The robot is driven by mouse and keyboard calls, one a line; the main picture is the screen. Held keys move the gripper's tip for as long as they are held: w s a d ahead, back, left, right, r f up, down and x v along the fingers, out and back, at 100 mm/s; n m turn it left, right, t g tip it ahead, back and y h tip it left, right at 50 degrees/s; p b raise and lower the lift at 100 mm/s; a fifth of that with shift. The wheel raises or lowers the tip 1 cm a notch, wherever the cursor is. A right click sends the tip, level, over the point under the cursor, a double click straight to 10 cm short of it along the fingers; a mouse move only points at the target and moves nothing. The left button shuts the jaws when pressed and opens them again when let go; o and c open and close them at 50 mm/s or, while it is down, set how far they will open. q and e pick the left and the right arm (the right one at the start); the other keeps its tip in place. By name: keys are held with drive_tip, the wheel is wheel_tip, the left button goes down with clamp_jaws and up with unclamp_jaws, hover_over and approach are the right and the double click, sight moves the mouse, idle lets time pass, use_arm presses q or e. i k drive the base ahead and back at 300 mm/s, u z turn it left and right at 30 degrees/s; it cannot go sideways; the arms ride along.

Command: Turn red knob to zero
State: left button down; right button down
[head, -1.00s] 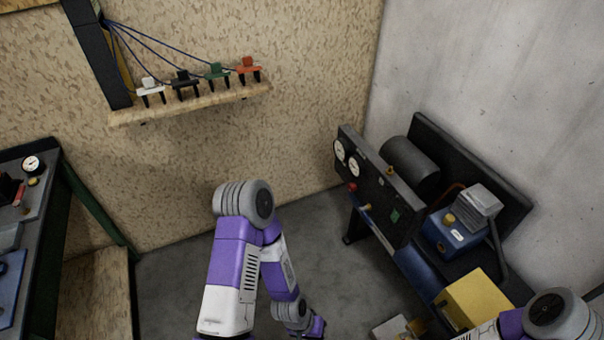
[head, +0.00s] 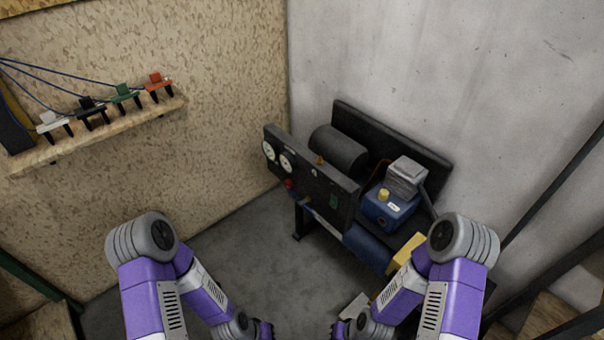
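A small red knob (head: 288,184) sits on the front of a black panel (head: 312,178), below two round white gauges (head: 285,162). The panel belongs to a machine with a dark cylinder and a blue motor, standing in the corner. My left gripper (head: 264,330) and my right gripper (head: 340,330) are at the bottom edge of the head view, only partly showing and dark. Both are in front of and below the panel, apart from the knob. Their fingers are too small and cut off to tell open from shut.
A wooden shelf (head: 98,134) on the left wall holds several coloured clamps with blue cables. A blue unit (head: 390,208) and a yellow box (head: 408,250) stand at the machine's right. Dark rails run along the right. The grey floor (head: 240,250) before the machine is clear.

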sight(288, 183)
drive_tip(key=k, duration=0.55)
drive_tip(key=u, duration=0.35)
drive_tip(key=i, duration=0.75)
drive_tip(key=z, duration=0.75)
drive_tip(key=i, duration=0.45)
drive_tip(key=z, duration=0.45)
